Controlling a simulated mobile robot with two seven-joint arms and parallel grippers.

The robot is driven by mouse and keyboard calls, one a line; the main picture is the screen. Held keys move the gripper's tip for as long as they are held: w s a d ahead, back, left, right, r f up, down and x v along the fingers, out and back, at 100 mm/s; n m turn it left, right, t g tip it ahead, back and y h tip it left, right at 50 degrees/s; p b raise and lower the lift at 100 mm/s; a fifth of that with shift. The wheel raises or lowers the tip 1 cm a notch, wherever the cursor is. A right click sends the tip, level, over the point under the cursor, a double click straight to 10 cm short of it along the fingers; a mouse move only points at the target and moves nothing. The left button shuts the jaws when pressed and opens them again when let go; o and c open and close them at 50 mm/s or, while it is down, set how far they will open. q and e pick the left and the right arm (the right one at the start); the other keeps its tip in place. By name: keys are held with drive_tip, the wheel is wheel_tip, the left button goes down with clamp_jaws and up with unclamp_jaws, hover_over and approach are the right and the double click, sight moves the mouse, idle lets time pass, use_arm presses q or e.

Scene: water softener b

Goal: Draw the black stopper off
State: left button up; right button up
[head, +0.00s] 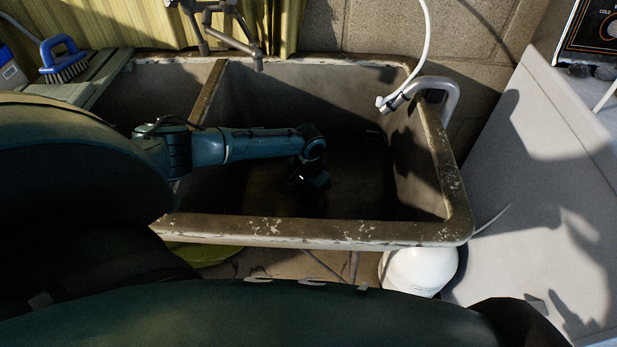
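My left arm reaches in from the left, over the sink divider and down into the right basin of the old double sink (310,231). My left gripper (309,185) points downward, low in the shadowed basin. Its fingers are dark against the dark floor, so I cannot tell whether they are open, shut or holding something. I cannot make out the black stopper; shadow or the gripper hides it. My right gripper is not in view.
The divider (209,92) and the thick sink rim surround the arm. A white hose end (385,103) hangs at the back right by a grey curved pipe (447,86). A faucet (228,36) stands behind. A blue brush (64,60) lies left; a white round container (419,267) stands in front.

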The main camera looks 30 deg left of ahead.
use_arm(q)
clamp_jaws()
drive_tip(key=shift+r+p, duration=0.4)
wheel_tip(320, 180, up, 4)
drive_tip(key=p, duration=0.5)
drive_tip(key=shift+r, duration=0.25)
idle(0.4)
